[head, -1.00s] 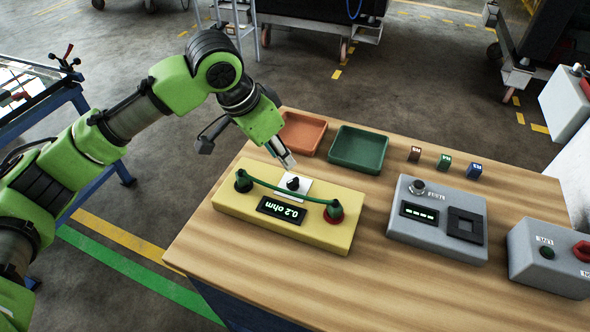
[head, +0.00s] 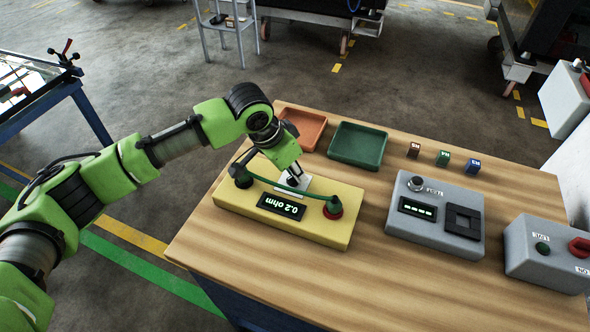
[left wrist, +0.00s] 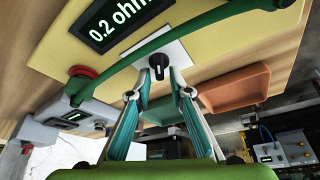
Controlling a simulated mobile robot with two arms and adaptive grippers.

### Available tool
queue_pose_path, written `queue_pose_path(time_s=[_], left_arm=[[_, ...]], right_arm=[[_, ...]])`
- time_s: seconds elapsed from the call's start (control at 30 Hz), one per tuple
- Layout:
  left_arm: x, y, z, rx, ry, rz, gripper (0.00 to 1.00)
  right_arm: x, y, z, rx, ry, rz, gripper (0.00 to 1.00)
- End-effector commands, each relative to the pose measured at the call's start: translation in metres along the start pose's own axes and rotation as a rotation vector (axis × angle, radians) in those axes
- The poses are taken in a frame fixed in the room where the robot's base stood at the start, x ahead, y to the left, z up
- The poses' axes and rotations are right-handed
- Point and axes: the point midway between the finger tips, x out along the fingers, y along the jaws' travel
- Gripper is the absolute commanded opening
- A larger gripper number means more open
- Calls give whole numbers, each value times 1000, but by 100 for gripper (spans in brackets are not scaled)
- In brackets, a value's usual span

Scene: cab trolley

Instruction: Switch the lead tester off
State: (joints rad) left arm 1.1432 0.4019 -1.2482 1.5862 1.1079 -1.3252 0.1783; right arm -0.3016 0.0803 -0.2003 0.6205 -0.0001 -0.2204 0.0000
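The yellow lead tester (head: 320,232) sits on the wooden bench, its display (head: 281,207) lit with "0.2 ohm". A green lead (head: 290,189) arches between its dark left socket and its red right socket (head: 333,208). The black knob (left wrist: 158,66) on a white plate (left wrist: 172,52) shows in the left wrist view; in the head view my gripper mostly hides it. My left gripper (head: 293,178) is over the plate. In the left wrist view its two fingers (left wrist: 159,90) are apart, with the knob just beyond and between the tips; contact is unclear. My right gripper is out of view.
An orange tray (head: 322,132) and a green tray (head: 379,162) lie behind the tester. A grey unit (head: 400,240) and a grey box with a red knob (head: 530,272) stand to the right. Several small blocks (head: 443,158) sit behind the grey unit. The front bench surface is clear.

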Motion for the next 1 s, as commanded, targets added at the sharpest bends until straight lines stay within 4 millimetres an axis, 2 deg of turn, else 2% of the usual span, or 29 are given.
queue_pose_path(time_s=[0.27, 0.47, 0.67, 1.0], left_arm=[[0, 0, 0, -1, 0, 0, 0], [-2, 1, -1, -30, -1, -10, 0], [-5, 1, -2, -123, -1, -46, 0], [-7, 1, -2, -401, -4, -160, 0]], right_arm=[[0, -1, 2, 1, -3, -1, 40], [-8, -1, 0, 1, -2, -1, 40], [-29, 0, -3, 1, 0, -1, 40], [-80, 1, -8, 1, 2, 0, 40]])
